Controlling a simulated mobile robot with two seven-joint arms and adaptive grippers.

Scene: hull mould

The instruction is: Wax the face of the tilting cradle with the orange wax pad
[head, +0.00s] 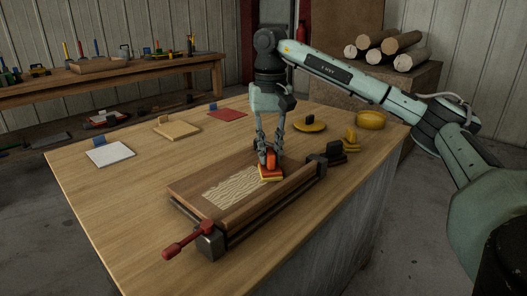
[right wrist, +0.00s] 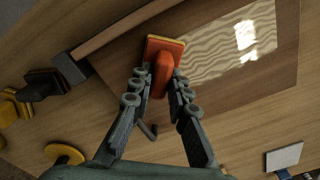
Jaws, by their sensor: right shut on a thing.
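The tilting cradle (head: 190,186) lies on the workbench, a wooden board in a dark frame with a red-handled clamp at its near left end. A pale, wavy-lined patch (head: 238,185) covers part of its face. My right gripper (head: 270,157) is shut on the orange wax pad (head: 270,173), at the far right end of the pale patch. In the right wrist view the fingers hold the pad's orange handle (right wrist: 163,70), and the pad lies against or just over the face; I cannot tell which. The patch (right wrist: 225,50) has a bright glare. My left gripper is not in view.
A white block (head: 110,155), a tan board (head: 177,130) and a red pad (head: 227,114) lie along the bench's far left side. A yellow disc (head: 310,124), a yellow dome (head: 371,120) and small yellow-and-black pieces stand at right. Logs (head: 390,48) are stacked behind.

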